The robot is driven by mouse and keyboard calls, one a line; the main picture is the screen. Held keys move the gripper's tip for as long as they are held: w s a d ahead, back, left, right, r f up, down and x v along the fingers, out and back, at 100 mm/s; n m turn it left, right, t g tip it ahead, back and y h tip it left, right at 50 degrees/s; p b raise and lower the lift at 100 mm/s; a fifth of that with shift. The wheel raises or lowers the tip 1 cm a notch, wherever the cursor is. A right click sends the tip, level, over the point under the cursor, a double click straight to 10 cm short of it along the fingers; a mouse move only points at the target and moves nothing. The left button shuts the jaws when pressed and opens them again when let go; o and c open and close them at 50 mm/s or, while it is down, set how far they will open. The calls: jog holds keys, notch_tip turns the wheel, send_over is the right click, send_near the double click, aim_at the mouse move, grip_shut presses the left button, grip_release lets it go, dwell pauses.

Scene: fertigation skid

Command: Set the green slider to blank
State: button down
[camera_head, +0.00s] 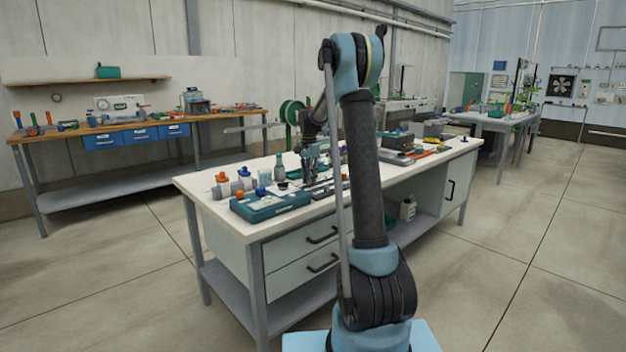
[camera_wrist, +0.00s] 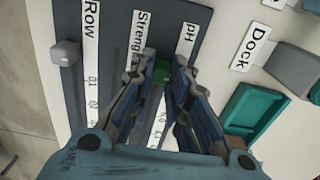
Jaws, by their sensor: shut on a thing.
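The green slider (camera_wrist: 161,72) is a small green block on a dark panel (camera_wrist: 110,12), seen in the wrist view between the printed labels Strength (camera_wrist: 140,38) and pH (camera_wrist: 187,40). My gripper (camera_wrist: 160,74) is shut on it, with one fingertip on each side. I cannot tell for sure which label it belongs to. The fingers hide much of the scale strips below, and no mark reading blank is legible. In the head view my gripper (camera_head: 311,172) is low over the white workbench (camera_head: 215,205), and the slider is too small to make out.
A teal tray-like part (camera_wrist: 252,110) and a grey block (camera_wrist: 298,68) near a Dock label (camera_wrist: 250,48) lie to the right. Bottles (camera_head: 223,180) and a teal box (camera_head: 270,204) stand on the bench.

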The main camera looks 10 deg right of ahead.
jog(key=c, duration=1.5)
grip_release()
jog(key=shift+a, duration=0.35)
jog(key=shift+d, duration=0.1)
notch_tip(320, 180, up, 12)
jog(key=shift+f, duration=0.1)
